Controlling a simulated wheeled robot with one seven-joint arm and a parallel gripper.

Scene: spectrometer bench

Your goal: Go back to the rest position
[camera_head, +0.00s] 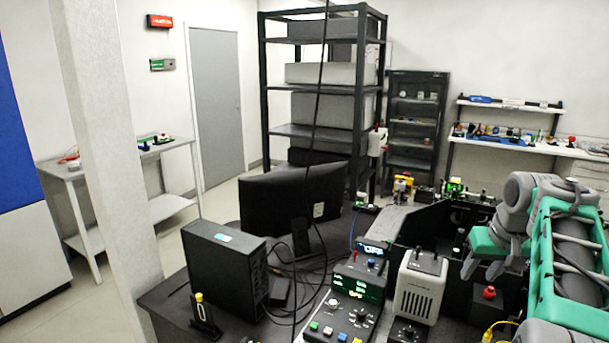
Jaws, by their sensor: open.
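My arm comes in from the right edge in grey and teal links. My gripper (481,273) hangs at its end, over the right part of the bench. Its two grey fingers point down and stand apart, with nothing seen between them. It is above the dark optics area, to the right of a light grey vented box (419,287). The bench surface right below the fingertips is partly hidden by the arm.
A monitor (291,198), a black computer case (225,268) and a control panel with knobs (345,318) crowd the bench. A red button (489,293) stands below the gripper. Cables cross the middle. A white pillar (112,150) stands left; open floor lies behind it.

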